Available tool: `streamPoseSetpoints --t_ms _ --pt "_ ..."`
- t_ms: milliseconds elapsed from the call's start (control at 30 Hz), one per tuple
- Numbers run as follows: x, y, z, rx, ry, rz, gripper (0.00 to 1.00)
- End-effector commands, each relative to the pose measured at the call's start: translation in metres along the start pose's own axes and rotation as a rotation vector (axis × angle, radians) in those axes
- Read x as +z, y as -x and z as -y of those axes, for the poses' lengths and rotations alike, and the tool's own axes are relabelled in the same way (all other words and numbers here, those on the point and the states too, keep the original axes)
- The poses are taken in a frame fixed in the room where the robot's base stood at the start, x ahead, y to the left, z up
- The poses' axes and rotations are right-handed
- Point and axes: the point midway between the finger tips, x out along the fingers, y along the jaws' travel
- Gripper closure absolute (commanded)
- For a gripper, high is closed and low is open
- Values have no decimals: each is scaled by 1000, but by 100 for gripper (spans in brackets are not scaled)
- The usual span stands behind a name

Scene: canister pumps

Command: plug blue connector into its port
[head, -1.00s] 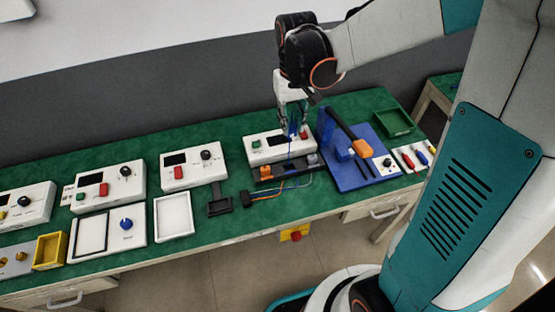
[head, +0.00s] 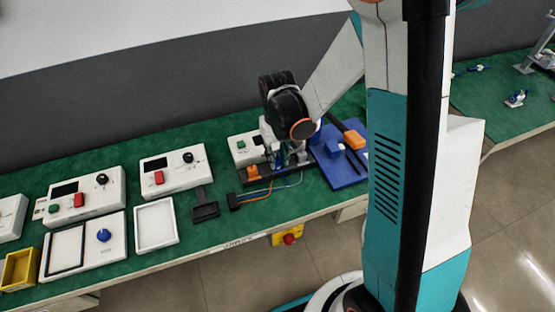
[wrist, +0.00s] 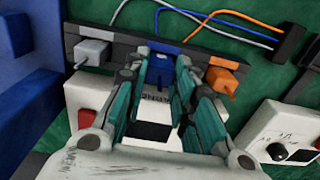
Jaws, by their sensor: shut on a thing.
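The blue connector (wrist: 159,60) sits between my gripper's (wrist: 163,62) teal fingers in the wrist view, with its blue cable running up and away. My gripper is shut on it. In the head view my gripper (head: 278,163) is low over the dark connector rail (head: 292,170), and my wrist hides much of it. In the wrist view an orange connector (wrist: 225,75) is on the rail to the right and a grey connector (wrist: 92,52) to the left. I cannot tell whether the blue connector is seated in its port.
A white control box (head: 238,146) stands beside the rail; its red button (wrist: 88,118) shows in the wrist view. A blue stand (head: 340,175) is close on the right. White boxes and an empty white tray (head: 157,222) are to the left.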

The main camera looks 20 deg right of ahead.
Motion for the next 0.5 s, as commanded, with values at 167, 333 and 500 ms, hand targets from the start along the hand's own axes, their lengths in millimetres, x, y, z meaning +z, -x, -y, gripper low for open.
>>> streamPoseSetpoints --t_ms 167,333,500 --pt "0 -9 0 0 0 0 88" --pt "0 -9 0 0 0 0 88" --pt "0 -11 0 0 0 0 62"
